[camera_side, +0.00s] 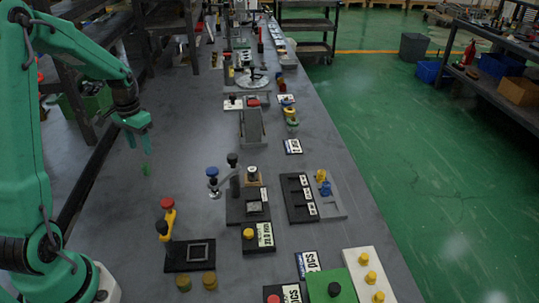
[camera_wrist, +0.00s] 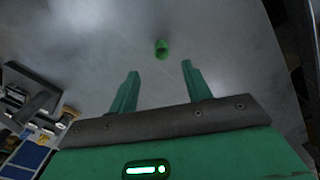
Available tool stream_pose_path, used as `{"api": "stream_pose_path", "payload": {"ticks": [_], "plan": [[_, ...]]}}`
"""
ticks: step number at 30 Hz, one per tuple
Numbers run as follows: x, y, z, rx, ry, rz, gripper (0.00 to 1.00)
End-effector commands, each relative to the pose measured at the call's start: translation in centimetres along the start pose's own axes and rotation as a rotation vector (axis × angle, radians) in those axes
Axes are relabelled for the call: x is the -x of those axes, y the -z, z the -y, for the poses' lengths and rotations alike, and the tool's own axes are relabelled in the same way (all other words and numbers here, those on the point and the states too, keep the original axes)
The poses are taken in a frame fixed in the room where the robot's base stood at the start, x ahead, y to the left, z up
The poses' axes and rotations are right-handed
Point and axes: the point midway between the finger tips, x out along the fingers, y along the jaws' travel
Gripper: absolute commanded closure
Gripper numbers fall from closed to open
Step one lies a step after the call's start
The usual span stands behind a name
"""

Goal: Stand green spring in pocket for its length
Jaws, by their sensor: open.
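The green spring (camera_side: 146,169) is small and is on the grey bench, left of the fixtures. It also shows in the wrist view (camera_wrist: 162,48), beyond and between my fingertips. My gripper (camera_side: 147,150) is above the spring, pointing down, with its green fingers apart and empty in the wrist view (camera_wrist: 160,68). The spring appears not to touch either finger. A black block (camera_side: 291,199) with several recesses and white labels lies right of the bench's middle; it looks like the pocket block, but its label text is too small to read.
A black fixture with a square frame (camera_side: 189,256) stands near the front. A black stand with a blue knob (camera_side: 212,171) is left of the pocket block. A grey plate with blue and yellow pegs (camera_side: 323,187) adjoins its right side. The bench around the spring is clear.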

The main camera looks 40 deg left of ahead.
Motion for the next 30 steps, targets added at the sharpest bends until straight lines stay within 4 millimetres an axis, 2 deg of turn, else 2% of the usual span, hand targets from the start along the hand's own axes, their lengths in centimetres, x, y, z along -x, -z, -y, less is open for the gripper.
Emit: {"api": "stream_pose_path", "payload": {"ticks": [7, 16, 24, 30], "plan": [[-0.4, 0.0, 0.1, 0.001, -0.001, 0.003, 0.51], [-2.6, 0.0, 0.1, 0.001, -0.001, 0.003, 0.51], [-3.0, -0.1, 0.1, 0.001, -0.001, 0.003, 0.51], [-4.7, -0.1, 0.2, 0.001, -0.002, 0.004, 0.51]]}}
